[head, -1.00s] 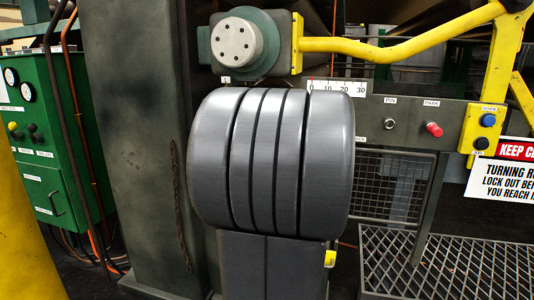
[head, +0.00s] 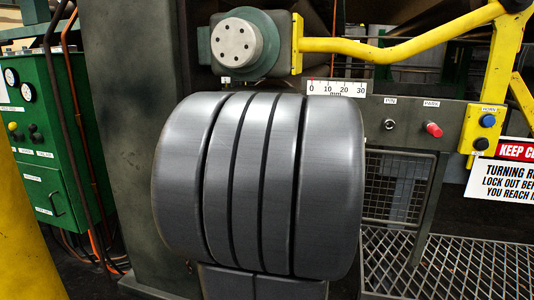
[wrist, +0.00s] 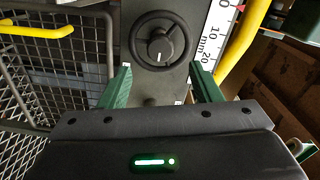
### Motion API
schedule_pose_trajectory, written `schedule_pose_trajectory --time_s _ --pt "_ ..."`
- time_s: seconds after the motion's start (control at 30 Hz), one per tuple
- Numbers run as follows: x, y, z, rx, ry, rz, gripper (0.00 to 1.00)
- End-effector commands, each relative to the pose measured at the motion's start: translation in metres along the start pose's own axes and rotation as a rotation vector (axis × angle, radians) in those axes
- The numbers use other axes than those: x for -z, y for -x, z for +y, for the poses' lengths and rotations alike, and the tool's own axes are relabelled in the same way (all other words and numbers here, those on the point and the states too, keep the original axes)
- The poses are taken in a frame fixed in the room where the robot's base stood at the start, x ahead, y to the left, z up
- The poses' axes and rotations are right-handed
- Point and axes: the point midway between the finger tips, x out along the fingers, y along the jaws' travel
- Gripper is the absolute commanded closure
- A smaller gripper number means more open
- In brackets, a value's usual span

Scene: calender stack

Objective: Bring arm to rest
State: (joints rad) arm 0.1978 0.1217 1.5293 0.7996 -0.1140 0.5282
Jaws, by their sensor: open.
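In the wrist view my gripper (wrist: 162,86) is open, its two green fingers apart with nothing between them. Past the fingertips is a dark round knob (wrist: 160,40) with a light pointer, on a grey panel (wrist: 150,88). The fingers appear clear of the knob. In the head view a large grey banded link of my arm fills the middle. It hides my gripper and part of the panel behind.
A yellow rail (head: 400,50) crosses above. A mesh guard (head: 395,190), warning sign (head: 500,180) and green cabinet (head: 45,140) flank it.

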Motion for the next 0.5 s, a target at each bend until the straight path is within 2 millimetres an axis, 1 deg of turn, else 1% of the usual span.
schedule_pose_trajectory --time_s 0.03,0.1,0.43,0.5 --pt "0.000 -0.009 0.002 -0.002 0.000 0.000 0.42" --pt "0.000 -0.021 0.001 -0.002 0.001 0.000 0.42" --pt "0.000 -0.075 0.000 -0.001 0.001 0.001 0.42" --pt "0.000 -0.074 -0.002 0.000 0.098 0.000 0.42"
